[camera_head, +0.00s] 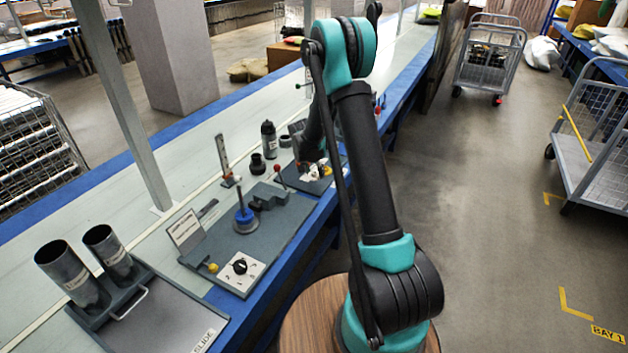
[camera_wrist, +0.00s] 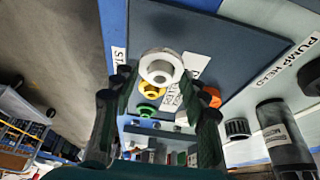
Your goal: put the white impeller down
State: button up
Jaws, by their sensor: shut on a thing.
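The white impeller (camera_wrist: 160,68) shows as a pale round part with a hub in the wrist view, between the tips of my gripper (camera_wrist: 158,82). My gripper is shut on it, over the dark mat (camera_wrist: 205,35). I cannot tell whether the impeller touches the mat. In the head view my gripper (camera_head: 315,165) is at the dark mat (camera_head: 325,183) by the bench's right edge; small white and yellow parts there are partly hidden by it. A yellow part (camera_wrist: 152,91), a green part (camera_wrist: 146,111) and an orange part (camera_wrist: 210,97) lie close by.
A grey fixture board (camera_head: 215,250) with a blue-ringed post (camera_head: 244,215) lies nearer on the bench. The mat's far part is bare in the wrist view.

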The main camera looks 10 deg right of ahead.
aim_at(313, 177)
jog(key=shift+f, duration=2.15)
jog(key=shift+f, duration=0.1)
jog(key=o, duration=1.4)
jog(key=shift+o, duration=0.2)
jog(key=v, duration=1.2)
jog(key=s+d+r+n+y, duration=0.1)
jog(key=s+d+r+n, duration=0.2)
jog(key=s, duration=0.5)
jog(key=s+d+r, duration=0.2)
jog(key=s+r, duration=0.3)
jog(key=s, duration=0.3)
jog(key=s+d+f+n+y, duration=0.1)
jog(key=s+n, duration=0.3)
jog(key=s, duration=1.6)
jog(key=shift+d+f+y, duration=0.4)
jog(key=shift+d+f, duration=0.15)
jog(key=shift+f, duration=0.15)
